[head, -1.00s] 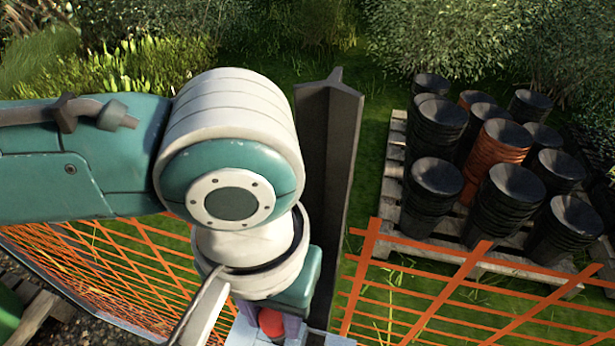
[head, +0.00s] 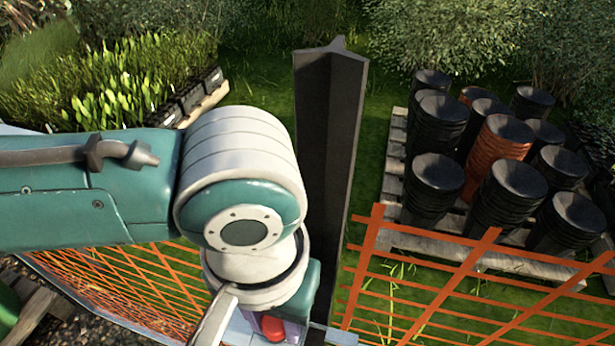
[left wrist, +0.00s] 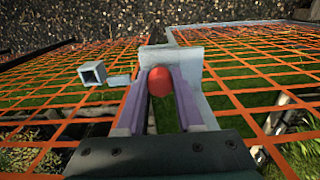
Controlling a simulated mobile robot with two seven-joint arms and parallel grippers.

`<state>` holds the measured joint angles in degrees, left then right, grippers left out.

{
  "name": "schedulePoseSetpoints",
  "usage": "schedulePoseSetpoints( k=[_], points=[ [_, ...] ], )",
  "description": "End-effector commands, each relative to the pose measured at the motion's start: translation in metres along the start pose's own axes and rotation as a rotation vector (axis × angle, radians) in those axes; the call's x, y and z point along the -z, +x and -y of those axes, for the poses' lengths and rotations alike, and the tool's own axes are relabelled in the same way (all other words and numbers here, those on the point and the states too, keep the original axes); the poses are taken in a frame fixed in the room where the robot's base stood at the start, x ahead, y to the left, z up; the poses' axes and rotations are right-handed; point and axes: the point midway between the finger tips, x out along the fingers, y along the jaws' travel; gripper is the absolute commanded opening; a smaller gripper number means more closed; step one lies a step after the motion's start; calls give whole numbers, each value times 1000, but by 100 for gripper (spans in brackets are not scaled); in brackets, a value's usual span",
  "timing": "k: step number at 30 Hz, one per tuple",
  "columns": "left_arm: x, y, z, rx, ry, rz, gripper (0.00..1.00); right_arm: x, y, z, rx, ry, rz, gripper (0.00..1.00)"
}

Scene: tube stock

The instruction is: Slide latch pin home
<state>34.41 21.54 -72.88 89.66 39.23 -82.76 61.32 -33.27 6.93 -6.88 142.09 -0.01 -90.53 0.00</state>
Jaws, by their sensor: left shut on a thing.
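The latch pin's red knob (head: 272,327) shows low in the head view, just below my left wrist. It also shows in the left wrist view (left wrist: 159,82). My left gripper (head: 280,329) is shut on the red knob, with one purple-grey finger on each side. A pale grey latch plate (left wrist: 182,60) lies just beyond the fingertips. A short hollow square grey tube (left wrist: 92,73) sits to the left in the left wrist view, with a small gap to the latch plate. The pin's shaft is hidden. My right gripper does not show.
A tall dark post (head: 325,150) stands close to my left wrist. Orange mesh (head: 430,285) spreads on both sides. Stacked black pots (head: 437,180) stand on a wooden pallet (head: 400,235) at right. Potted plants (head: 130,85) stand at back left.

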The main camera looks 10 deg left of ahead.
Motion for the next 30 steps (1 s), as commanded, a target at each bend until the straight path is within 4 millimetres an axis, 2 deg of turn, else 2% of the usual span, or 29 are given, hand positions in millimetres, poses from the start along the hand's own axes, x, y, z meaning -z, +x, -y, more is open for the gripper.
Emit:
schedulePoseSetpoints(
  k=[4, 5, 13, 14, 23, 26, 30],
  points=[
    [0, 0, 0, -1, 0, 0, 0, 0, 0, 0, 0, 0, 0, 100],
    [0, 0, 0, -1, 0, 0, 38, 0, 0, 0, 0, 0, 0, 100],
    [0, 0, 0, 0, 0, 0, 68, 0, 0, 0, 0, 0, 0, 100],
    [0, 0, 0, 0, 0, 0, 71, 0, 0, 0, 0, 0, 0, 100],
    [0, -4, 0, -1, -1, -1, 71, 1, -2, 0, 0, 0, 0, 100],
    [1, -18, 0, -2, -1, -2, 71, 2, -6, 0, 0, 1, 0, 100],
    [1, -47, -1, -4, 2, -3, 71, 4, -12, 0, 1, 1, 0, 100]
  ],
)
